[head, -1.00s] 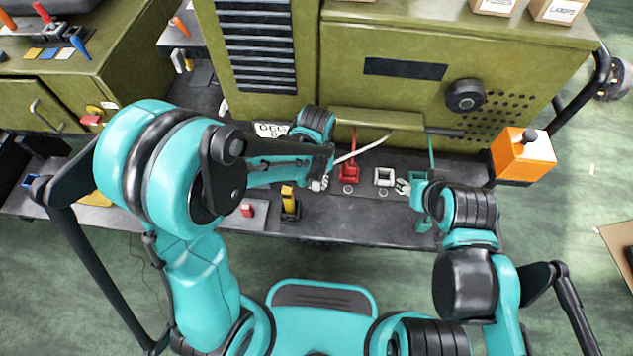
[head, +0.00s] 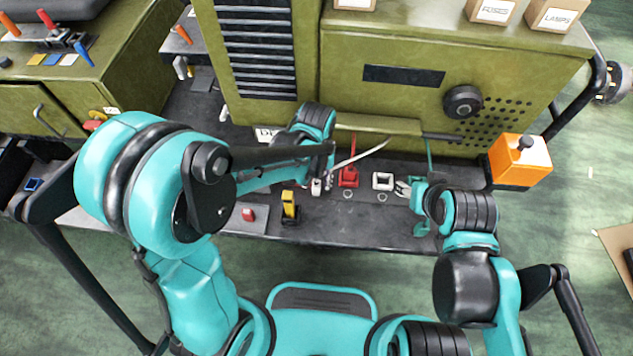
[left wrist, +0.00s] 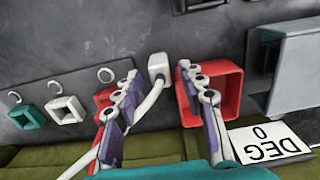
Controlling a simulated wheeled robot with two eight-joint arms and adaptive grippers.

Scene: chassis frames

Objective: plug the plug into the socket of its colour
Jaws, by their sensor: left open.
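The white plug (head: 316,187) stands on the dark bench left of the sockets, with its white cable (head: 362,153) running up to the right. The white socket (head: 382,180) sits between the red socket (head: 349,177) and the teal one (head: 421,196). In the left wrist view the white socket (left wrist: 66,109) is at the left. My left gripper (left wrist: 158,72) is open, and the white plug (left wrist: 158,66) shows between and beyond its fingers. In the head view my arm hides most of this gripper. My right gripper (head: 404,188) is beside the teal socket; its jaws are unclear.
A yellow-and-black piece (head: 289,206) and a red piece (head: 248,214) are left of the plug. A red open box (left wrist: 232,90) and a DEG card (left wrist: 268,143) lie close to the left fingers. The olive cabinet (head: 400,105) walls the back. The bench's front middle is clear.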

